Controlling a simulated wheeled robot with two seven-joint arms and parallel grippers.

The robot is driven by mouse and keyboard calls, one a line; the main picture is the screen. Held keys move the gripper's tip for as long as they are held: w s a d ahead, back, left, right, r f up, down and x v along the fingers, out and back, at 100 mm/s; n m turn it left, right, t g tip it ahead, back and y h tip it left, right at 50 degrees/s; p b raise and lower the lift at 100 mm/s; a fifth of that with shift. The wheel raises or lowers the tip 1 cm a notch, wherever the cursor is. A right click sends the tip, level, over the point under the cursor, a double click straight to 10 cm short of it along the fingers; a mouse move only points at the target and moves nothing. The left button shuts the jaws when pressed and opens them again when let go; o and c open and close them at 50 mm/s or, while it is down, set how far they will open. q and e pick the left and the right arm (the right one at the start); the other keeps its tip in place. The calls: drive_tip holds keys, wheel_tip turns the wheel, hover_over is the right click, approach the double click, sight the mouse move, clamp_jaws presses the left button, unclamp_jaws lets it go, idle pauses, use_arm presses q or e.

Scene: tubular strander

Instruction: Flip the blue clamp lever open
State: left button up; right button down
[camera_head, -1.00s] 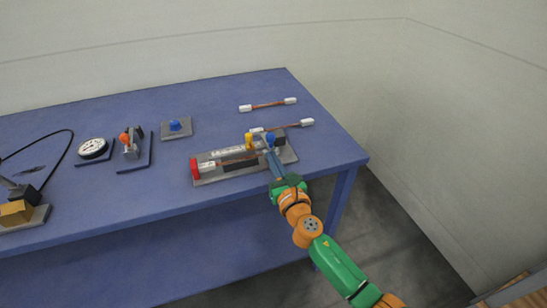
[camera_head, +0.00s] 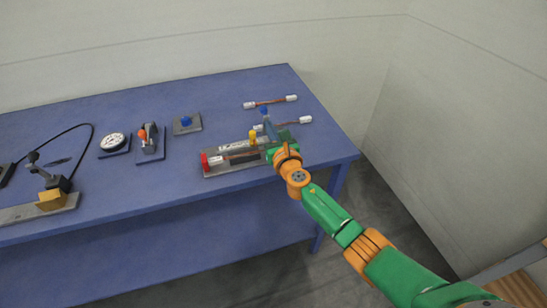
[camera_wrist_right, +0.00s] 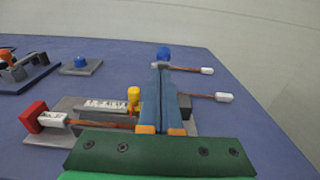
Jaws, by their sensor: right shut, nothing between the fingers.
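The blue clamp lever's knob (camera_head: 264,111) stands high above the right end of a grey fixture (camera_head: 232,168). In the right wrist view the blue knob (camera_wrist_right: 163,53) shows just beyond my fingertips, and the lever's stem is hidden behind them. My right gripper (camera_head: 268,124) is shut and empty, its fingers reaching over the fixture toward the knob. In the wrist view the right gripper's fingertips (camera_wrist_right: 163,68) lie right below the knob; I cannot tell whether they touch. The fixture also carries a yellow knob (camera_head: 253,135) and a red block (camera_head: 204,161). My left gripper is not in view.
Two white-ended cables (camera_head: 270,102) lie behind the fixture on the blue table (camera_head: 110,190). To the left stand a blue button on a plate (camera_head: 186,121), an orange-handled clamp (camera_head: 148,138) and a dial (camera_head: 113,141). The table's right edge is close.

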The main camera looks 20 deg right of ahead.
sight(267, 116)
drive_tip(key=shift+w+r, duration=0.65)
drive_tip(key=shift+r, duration=0.05)
drive_tip(key=shift+w+r, duration=0.35)
drive_tip(key=shift+w, duration=0.35)
